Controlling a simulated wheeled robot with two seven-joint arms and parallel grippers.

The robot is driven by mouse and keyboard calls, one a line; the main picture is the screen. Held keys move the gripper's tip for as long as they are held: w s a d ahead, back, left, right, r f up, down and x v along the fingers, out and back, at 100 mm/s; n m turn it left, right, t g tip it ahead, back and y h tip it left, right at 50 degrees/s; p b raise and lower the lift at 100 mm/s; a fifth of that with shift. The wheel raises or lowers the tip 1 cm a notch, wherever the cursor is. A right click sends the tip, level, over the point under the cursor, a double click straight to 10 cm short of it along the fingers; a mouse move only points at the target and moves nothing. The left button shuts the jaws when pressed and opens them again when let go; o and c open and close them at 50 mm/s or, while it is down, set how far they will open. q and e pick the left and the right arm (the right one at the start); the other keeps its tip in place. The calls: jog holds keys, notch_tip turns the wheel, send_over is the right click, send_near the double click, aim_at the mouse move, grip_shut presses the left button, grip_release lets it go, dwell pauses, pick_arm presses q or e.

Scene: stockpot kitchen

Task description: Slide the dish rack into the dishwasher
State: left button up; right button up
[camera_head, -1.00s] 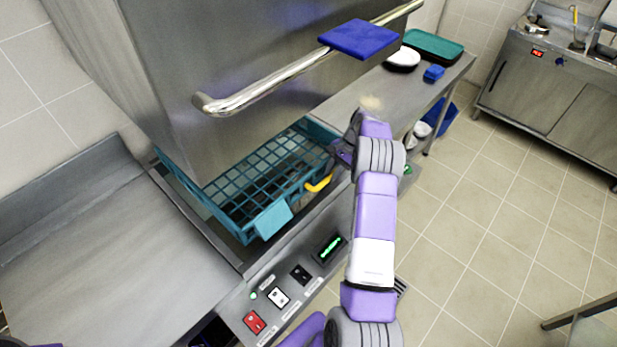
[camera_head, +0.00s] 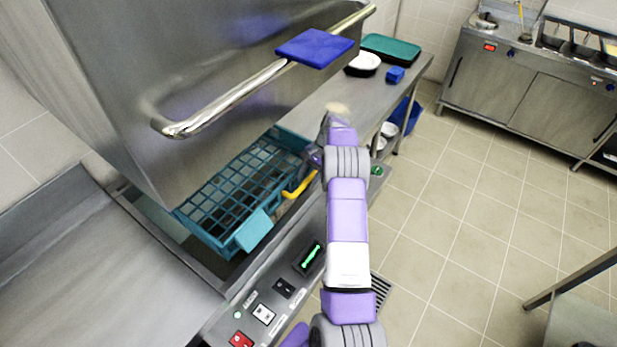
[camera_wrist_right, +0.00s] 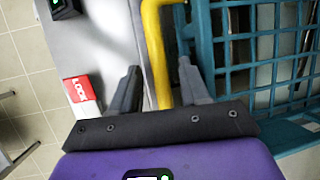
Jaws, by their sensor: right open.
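The teal dish rack (camera_head: 246,184) sits in the dishwasher bay under the raised steel hood (camera_head: 190,90), which hides its far part. A pale teal panel (camera_head: 254,230) is on its near side. It shows at the right of the wrist view (camera_wrist_right: 262,75). My right gripper (camera_wrist_right: 158,76) is open at the rack's near right side; in the head view the wrist hides its fingertips. A yellow bar (camera_wrist_right: 157,50) passes between the open fingers in the wrist view; it also shows beside the rack (camera_head: 300,186). My left gripper is out of view.
A control panel (camera_head: 270,300) with switches and a green display lines the machine's front. A steel counter (camera_head: 95,270) is at left. A blue cloth (camera_head: 314,47) lies on the hood's bar. Dishes stand on the far table. Open floor is at right.

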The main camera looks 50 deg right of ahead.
jog(key=v, duration=0.7)
jog(key=shift+r, duration=0.25)
jog(key=shift+s+d, duration=0.1)
jog(key=shift+d, duration=0.05)
dwell(0.3)
